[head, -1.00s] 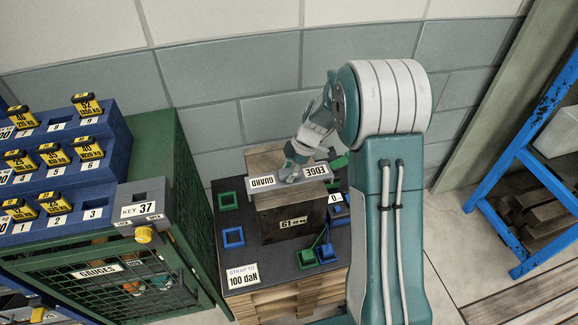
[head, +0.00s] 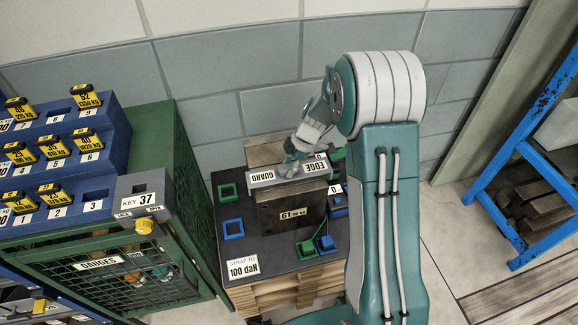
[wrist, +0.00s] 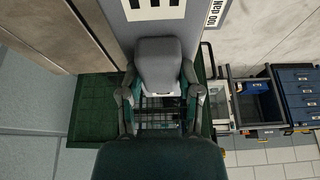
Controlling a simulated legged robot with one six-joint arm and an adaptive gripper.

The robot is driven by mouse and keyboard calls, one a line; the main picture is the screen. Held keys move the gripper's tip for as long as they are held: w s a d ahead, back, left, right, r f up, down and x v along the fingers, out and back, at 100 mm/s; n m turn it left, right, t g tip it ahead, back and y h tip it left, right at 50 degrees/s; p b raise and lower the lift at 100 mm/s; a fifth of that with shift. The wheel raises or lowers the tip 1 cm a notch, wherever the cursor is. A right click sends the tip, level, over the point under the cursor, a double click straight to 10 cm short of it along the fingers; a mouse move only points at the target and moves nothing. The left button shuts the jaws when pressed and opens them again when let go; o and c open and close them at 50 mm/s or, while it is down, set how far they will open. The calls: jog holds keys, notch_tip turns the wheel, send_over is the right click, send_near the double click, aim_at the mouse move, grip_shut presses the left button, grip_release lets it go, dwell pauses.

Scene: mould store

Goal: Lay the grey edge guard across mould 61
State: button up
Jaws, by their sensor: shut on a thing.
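The grey edge guard (head: 262,178), a long bar lettered EDGE and GUARD, runs along the upper front edge of mould 61 in the head view. Mould 61 (head: 277,226) is a dark block with a brownish top and a "61" label on its front. My gripper (head: 291,168) is shut on the middle of the guard, between the two words. Whether the guard touches the mould or hovers just above it I cannot tell. In the wrist view the fingers of my gripper (wrist: 158,92) stand either side of a grey block.
The mould stands on a dark-topped pallet (head: 225,250) with green and blue square rings and a "strap to 100 daN" card (head: 243,267). A green gauge cabinet (head: 160,160) and blue rack (head: 105,115) stand left. A blue shelf frame (head: 490,195) stands right.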

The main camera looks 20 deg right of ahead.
jog(key=m+t, duration=0.1)
jog(key=m, duration=0.1)
jog(key=m+t, duration=0.1)
jog(key=m, duration=0.1)
jog(key=shift+w+d+m, duration=0.15)
jog(key=shift+w+m, duration=0.15)
jog(key=shift+w, duration=0.1)
jog(key=m, duration=0.1)
jog(key=m+t, duration=0.1)
jog(key=m, duration=0.1)
jog(key=m+h, duration=0.1)
jog(key=shift+w+d, duration=0.25)
jog(key=shift+w, duration=0.1)
jog(key=m, duration=0.1)
jog(key=m+t+h, duration=0.1)
jog(key=m, duration=0.1)
jog(key=shift+w+r, duration=0.15)
jog(key=shift+w, duration=0.15)
jog(key=shift+w+a+r+m+h, duration=0.15)
jog(key=shift+w+m+h, duration=0.15)
jog(key=shift+m, duration=0.5)
jog(key=shift+w+d+r+m+h, duration=0.15)
jog(key=shift+m+h, duration=0.15)
jog(key=shift+m, duration=0.5)
jog(key=shift+s, duration=0.1)
